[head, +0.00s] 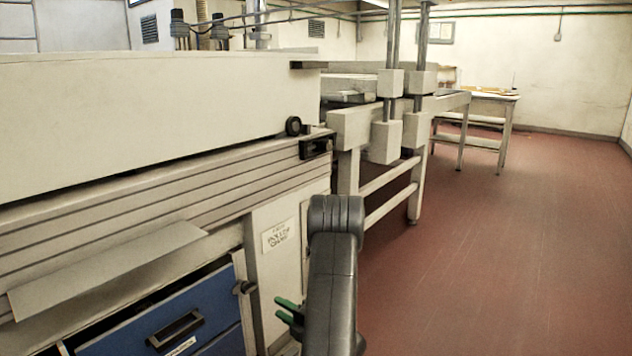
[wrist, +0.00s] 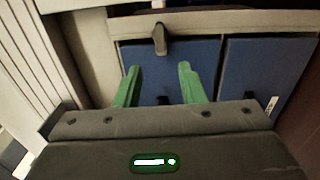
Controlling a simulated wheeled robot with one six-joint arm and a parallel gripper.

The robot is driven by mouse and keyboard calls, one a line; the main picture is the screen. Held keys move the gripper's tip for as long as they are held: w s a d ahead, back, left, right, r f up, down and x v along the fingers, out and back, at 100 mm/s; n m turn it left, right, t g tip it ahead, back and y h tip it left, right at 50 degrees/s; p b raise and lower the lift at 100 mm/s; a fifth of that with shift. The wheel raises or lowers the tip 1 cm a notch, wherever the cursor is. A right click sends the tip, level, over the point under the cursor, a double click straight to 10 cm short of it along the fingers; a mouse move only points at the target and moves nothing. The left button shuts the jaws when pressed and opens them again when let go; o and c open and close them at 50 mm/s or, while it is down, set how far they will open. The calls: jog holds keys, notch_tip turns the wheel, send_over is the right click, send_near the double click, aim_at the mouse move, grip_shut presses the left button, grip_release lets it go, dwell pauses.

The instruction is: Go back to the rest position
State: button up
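My gripper (wrist: 159,70) shows in the wrist view with its two green fingers apart and nothing between them. In the head view my gripper (head: 284,309) is at the lower middle, partly hidden behind my grey arm. It is in front of the cream machine, to the right of a blue drawer (head: 170,318). In the wrist view the fingers point toward blue panels (wrist: 200,62) and a dark latch (wrist: 160,40) on a pale frame. I cannot tell how far the fingertips are from them.
The long cream machine (head: 140,95) fills the left side, with a sloping metal flap (head: 110,268) above the drawer. A frame with pale blocks (head: 385,142) stands beyond it, and a table (head: 490,97) farther back. The red floor (head: 510,250) on the right is clear.

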aim_at(251, 289)
jog(key=b+x, duration=0.3)
jog(key=x, duration=1)
jog(key=shift+s+f, duration=0.1)
jog(key=shift+d+m, duration=0.2)
jog(key=shift+m, duration=0.7)
jog(key=m+p, duration=0.1)
jog(key=m, duration=0.1)
jog(key=m+p, duration=0.1)
jog(key=m, duration=0.1)
jog(key=shift+r+p, duration=0.35)
jog(key=shift+p, duration=0.05)
jog(key=m+p, duration=0.3)
jog(key=p, duration=0.1)
jog(key=shift+f+m+p, duration=0.1)
jog(key=shift+m+p, duration=0.45)
jog(key=shift+m, duration=0.05)
jog(key=shift+d, duration=0.1)
